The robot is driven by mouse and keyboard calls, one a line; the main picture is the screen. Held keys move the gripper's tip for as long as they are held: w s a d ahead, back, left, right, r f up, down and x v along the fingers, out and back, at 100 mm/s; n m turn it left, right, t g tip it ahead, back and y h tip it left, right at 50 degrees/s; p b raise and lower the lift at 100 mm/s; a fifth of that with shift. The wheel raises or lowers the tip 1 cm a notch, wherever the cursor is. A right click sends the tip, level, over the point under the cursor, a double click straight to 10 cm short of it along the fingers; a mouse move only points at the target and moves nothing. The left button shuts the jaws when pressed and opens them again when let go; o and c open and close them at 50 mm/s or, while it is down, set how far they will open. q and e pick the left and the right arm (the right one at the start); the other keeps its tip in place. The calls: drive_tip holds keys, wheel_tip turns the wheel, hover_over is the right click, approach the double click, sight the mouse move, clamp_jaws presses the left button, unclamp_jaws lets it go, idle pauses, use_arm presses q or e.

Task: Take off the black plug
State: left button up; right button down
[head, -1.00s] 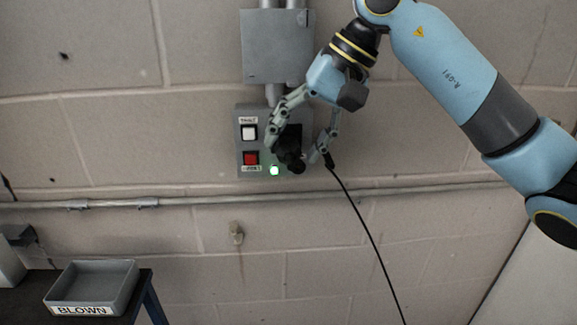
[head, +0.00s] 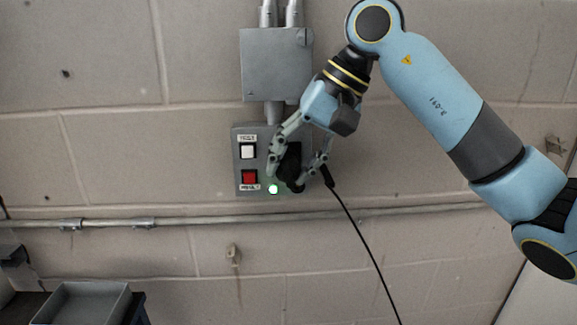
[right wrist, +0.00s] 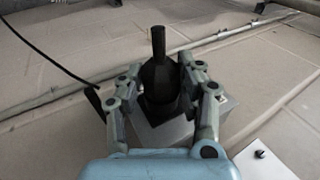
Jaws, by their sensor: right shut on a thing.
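The black plug (head: 290,168) is at the right side of the grey wall box (head: 244,187). My right gripper (head: 292,178) has a finger on each side of the plug and is shut on it. In the right wrist view the plug (right wrist: 160,82) sits between the two fingers (right wrist: 163,90), its narrow black stub pointing up. The fingers hide part of the plug, and I cannot tell whether it is still seated. My left gripper is not in view.
A black cable (head: 360,235) with a thick end hangs beside the right finger. The box has a white button (head: 248,152), a red button (head: 249,177) and a lit lamp (head: 273,189). A conduit (head: 190,222) runs below. A grey tray (head: 84,303) stands lower left.

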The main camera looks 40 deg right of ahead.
sight(292, 176)
drive_tip(key=c, duration=1.5)
unclamp_jaws()
clamp_jaws()
drive_tip(key=shift+s+a+f, duration=0.1)
drive_tip(key=shift+s, duration=0.05)
drive_tip(key=shift+s+a+b, duration=0.35)
drive_tip(key=shift+s+b, duration=0.15)
drive_tip(key=shift+s, duration=0.1)
drive_tip(key=shift+s+a, duration=0.25)
drive_tip(key=shift+s, duration=0.1)
drive_tip(key=shift+s+a+b, duration=0.15)
drive_tip(key=shift+s+b, duration=0.15)
drive_tip(key=shift+b, duration=0.1)
drive_tip(key=shift+s, duration=0.1)
